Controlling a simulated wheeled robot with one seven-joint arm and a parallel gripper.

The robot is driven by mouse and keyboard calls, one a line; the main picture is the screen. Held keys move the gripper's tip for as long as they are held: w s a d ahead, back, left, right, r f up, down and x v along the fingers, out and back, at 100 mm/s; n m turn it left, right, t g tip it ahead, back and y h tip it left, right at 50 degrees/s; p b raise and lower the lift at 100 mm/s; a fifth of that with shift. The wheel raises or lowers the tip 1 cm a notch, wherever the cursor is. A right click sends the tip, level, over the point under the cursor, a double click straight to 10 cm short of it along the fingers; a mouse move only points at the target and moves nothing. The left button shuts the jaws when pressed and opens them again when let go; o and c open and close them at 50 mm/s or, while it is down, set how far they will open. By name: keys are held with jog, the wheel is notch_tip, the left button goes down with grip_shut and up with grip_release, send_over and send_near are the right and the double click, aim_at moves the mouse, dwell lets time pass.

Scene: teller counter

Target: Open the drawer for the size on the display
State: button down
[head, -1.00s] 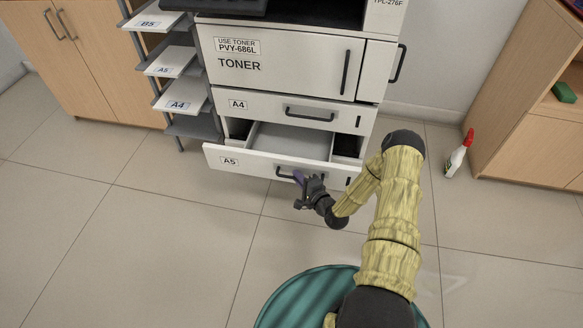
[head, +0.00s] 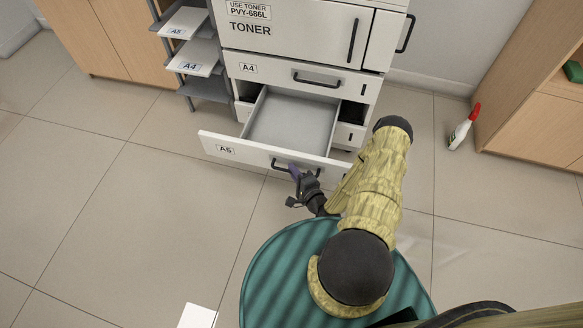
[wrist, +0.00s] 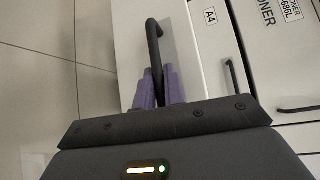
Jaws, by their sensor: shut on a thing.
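The drawer labelled A5 (head: 226,150) is pulled well out of the printer, and its grey tray inside (head: 290,122) looks empty. My gripper (head: 297,175) is at the dark handle of this drawer. In the wrist view its purple fingers (wrist: 159,88) are shut around the handle bar (wrist: 153,42). The drawer labelled A4 (head: 280,75) above it is closed, with its own handle (head: 317,78). The size display is not visible in these frames.
The toner door (head: 300,32) is closed above the drawers. A shelf rack with paper stacks (head: 196,56) stands to the left. A spray bottle (head: 461,132) stands on the floor by the right wooden cabinet (head: 530,110).

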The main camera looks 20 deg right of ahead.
jog(key=c, duration=1.5)
grip_release()
jog(key=p+v, duration=0.4)
jog(key=v, duration=1.3)
jog(key=shift+s, duration=0.25)
jog(key=shift+w, duration=0.1)
